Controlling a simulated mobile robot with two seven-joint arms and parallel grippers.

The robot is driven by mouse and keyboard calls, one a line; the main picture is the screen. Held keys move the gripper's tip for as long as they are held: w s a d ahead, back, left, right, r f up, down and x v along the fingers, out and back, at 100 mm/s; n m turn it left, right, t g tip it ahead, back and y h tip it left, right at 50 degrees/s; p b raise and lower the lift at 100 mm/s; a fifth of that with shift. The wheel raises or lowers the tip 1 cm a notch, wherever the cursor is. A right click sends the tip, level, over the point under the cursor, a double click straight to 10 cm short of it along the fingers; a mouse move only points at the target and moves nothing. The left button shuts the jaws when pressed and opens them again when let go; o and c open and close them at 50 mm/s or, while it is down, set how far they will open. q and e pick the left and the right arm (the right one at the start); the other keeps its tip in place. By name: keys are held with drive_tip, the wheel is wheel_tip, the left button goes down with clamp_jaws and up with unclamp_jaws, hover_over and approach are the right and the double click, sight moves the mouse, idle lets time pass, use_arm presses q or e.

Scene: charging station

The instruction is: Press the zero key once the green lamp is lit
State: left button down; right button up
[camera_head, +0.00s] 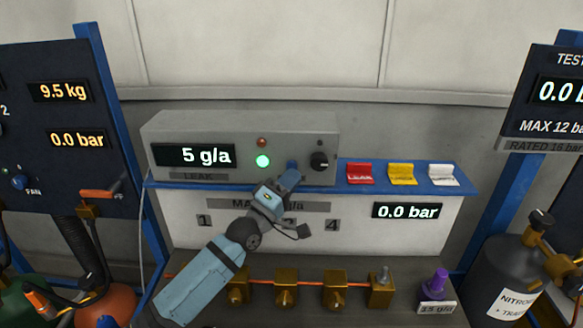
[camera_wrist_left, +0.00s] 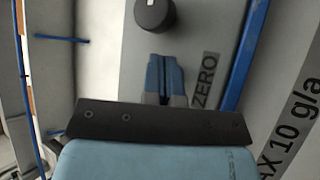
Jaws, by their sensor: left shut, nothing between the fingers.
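The grey leak detector box (camera_head: 215,130) stands on a blue shelf. Its display (camera_head: 195,156) reads 5 g/a. The green lamp (camera_head: 263,161) on its front is brightly lit. My left gripper (camera_head: 291,170) is at the box front, right of the lamp and below-left of the black knob (camera_head: 319,161). In the left wrist view its fingers (camera_wrist_left: 165,76) are shut, with nothing between them, beside the ZERO label (camera_wrist_left: 205,80). The zero key itself is not visible, likely hidden by the fingertips. I cannot tell whether they touch it. My right gripper is not in view.
A small red lamp (camera_head: 262,142) sits above the green one. Red (camera_head: 360,174), yellow (camera_head: 402,174) and white (camera_head: 443,175) tags stand on the shelf to the right. Brass valves (camera_head: 284,291) line the bench below. A dark cylinder (camera_head: 505,270) stands at right.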

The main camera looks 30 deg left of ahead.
use_arm(q)
drive_tip(key=shift+w, duration=0.1)
drive_tip(key=shift+w+a, duration=0.2)
drive_tip(key=shift+w, duration=0.1)
drive_tip(key=shift+w+a, duration=0.2)
drive_tip(key=shift+w, duration=0.15)
idle(0.8)
drive_tip(key=shift+s, duration=0.1)
drive_tip(key=shift+s+d, duration=0.4)
drive_tip(key=shift+s, duration=0.25)
drive_tip(key=shift+s, duration=0.1)
drive_tip(key=s, duration=0.1)
drive_tip(key=s+d+p, duration=0.1)
drive_tip(key=s, duration=0.1)
drive_tip(key=s+d+p, duration=0.1)
drive_tip(key=shift+s+d, duration=0.1)
drive_tip(key=shift+s, duration=0.05)
idle(0.8)
